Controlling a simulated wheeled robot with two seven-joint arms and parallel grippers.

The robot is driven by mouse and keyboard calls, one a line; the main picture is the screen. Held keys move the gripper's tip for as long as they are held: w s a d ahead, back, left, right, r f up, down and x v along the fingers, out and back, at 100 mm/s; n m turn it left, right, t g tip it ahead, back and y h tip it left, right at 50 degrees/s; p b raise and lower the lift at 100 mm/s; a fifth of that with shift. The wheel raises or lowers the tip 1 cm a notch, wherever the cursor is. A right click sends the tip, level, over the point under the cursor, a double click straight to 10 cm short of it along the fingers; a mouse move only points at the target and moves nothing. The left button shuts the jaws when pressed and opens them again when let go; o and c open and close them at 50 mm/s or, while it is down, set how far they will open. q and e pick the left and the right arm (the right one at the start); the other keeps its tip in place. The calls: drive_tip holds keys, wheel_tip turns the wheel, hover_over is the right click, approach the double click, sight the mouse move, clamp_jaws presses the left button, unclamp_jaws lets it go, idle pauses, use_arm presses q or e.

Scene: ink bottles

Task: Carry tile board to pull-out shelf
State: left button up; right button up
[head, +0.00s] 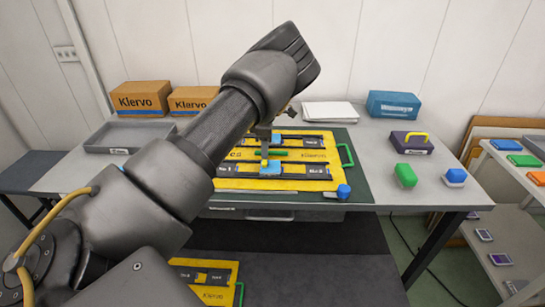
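A yellow tile board (310,184) with dark strips and a green handle (346,155) on its right lies on the table's dark green mat. My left arm reaches over it, hiding its left part. A second yellow board (213,292) with a green handle lies lower down, on a dark surface (310,270) that may be the pull-out shelf. My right gripper is not in view.
White paper (330,112), a blue box (393,105), a purple caddy (411,143), a green bottle (405,175) and a blue-white bottle (455,177) stand at the right. A rack (515,160) is far right.

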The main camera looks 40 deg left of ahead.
use_arm(q)
drive_tip(key=shift+w+a+f, duration=0.15)
drive_tip(key=shift+a+f, duration=0.25)
drive_tip(key=c, duration=0.5)
drive_tip(key=shift+d+r, duration=0.15)
drive_tip(key=shift+d, duration=0.05)
drive_tip(key=shift+w, duration=0.15)
drive_tip(key=shift+r+p, duration=2.4)
drive_tip(key=shift+r, duration=0.7)
